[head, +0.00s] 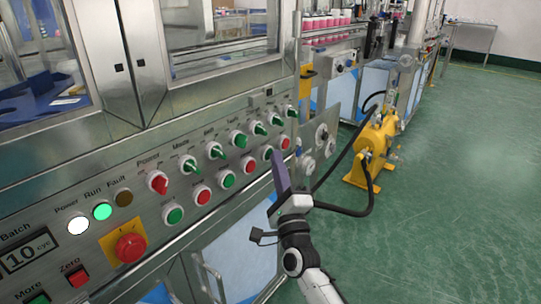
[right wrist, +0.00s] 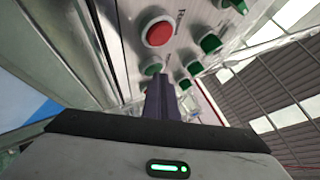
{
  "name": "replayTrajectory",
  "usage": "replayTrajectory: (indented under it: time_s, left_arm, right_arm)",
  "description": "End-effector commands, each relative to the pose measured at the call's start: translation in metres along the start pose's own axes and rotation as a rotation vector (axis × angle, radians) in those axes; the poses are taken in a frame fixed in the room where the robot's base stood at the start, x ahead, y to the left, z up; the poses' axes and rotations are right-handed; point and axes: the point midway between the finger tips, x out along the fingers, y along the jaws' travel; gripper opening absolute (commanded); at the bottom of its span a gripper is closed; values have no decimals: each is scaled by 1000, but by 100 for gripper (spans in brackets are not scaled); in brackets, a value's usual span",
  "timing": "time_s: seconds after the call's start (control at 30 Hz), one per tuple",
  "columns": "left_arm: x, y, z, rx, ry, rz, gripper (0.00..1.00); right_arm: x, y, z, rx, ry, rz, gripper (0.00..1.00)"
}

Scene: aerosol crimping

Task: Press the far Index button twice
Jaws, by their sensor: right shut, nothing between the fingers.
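The control panel (head: 130,190) carries a lower row of round green and red push buttons. At its far end are a green button (head: 267,153) and a red button (head: 285,142); their labels are too small to read, so I cannot tell which is Index. My right gripper (head: 278,160) is shut and empty, its tips close to these two buttons; I cannot tell whether they touch. In the right wrist view, the shut fingers (right wrist: 160,82) point at a small green button (right wrist: 151,66), with a large red button (right wrist: 157,31) nearer. My left gripper is out of view.
Green selector switches (head: 254,127) stick out above the button row. A red emergency stop (head: 130,247) on a yellow plate is at the near end. A yellow machine (head: 372,150) with black hoses stands on the open green floor (head: 460,190) to the right.

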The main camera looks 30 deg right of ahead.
Motion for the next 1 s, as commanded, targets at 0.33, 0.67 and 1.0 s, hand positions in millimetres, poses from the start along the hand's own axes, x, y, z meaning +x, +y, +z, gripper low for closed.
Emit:
replayTrajectory:
  time_s: [0.33, 0.67, 1.0]
  left_arm:
    - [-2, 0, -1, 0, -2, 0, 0]
    - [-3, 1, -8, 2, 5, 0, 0]
    - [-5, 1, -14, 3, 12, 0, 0]
  right_arm:
    - [-4, -3, -2, -1, -1, 1, 0]
    - [-12, -8, -8, 1, -1, 0, 0]
    - [-18, -14, -13, -1, 0, 2, 0]
